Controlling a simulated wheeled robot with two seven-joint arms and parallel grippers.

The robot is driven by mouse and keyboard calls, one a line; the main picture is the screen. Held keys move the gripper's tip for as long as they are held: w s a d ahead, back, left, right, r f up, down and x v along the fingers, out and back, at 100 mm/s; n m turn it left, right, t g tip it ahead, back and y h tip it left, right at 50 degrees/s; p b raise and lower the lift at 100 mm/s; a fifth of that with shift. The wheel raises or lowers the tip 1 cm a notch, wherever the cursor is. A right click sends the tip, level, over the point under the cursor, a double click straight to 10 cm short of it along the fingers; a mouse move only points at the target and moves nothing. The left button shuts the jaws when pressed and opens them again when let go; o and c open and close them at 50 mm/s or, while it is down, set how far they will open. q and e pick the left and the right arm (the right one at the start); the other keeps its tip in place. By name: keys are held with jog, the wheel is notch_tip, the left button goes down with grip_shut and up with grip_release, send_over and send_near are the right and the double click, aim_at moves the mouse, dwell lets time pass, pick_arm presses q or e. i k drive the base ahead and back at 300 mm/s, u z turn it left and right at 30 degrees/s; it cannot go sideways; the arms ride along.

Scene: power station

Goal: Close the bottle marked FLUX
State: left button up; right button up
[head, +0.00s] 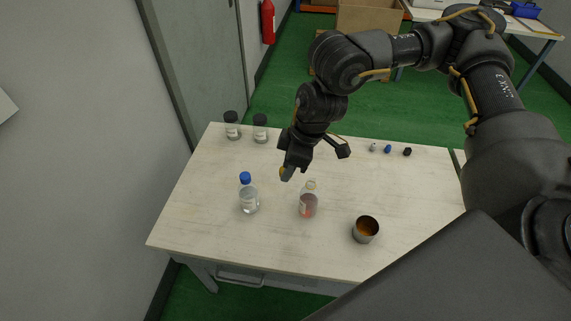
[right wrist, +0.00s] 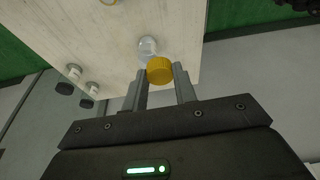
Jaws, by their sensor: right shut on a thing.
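My right gripper (head: 288,168) is shut on a yellow cap (right wrist: 160,70), which also shows at the fingertips in the head view (head: 283,172). It is held above the table, up and left of an uncapped clear bottle (head: 308,201) with reddish contents. That bottle stands upright, and no cap shows on its neck. A second clear bottle (head: 249,197) with a blue cap stands upright to its left. The lettering is too small to read, so I cannot tell which is marked FLUX. A clear round shape (right wrist: 148,46) lies behind the cap in the right wrist view. My left gripper is out of view.
On the pale table (head: 200,215), two dark-lidded jars (head: 232,126) (head: 260,129) stand at the back left. A metal cup (head: 365,229) stands at the front right. Small white (head: 373,147), blue (head: 388,149) and black (head: 407,152) pieces lie at the back right.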

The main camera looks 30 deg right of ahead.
aim_at(309, 194)
jog(key=u, duration=1.65)
jog(key=k, duration=1.25)
jog(key=z, duration=1.75)
jog(key=i, duration=0.5)
jog(key=u, duration=0.05)
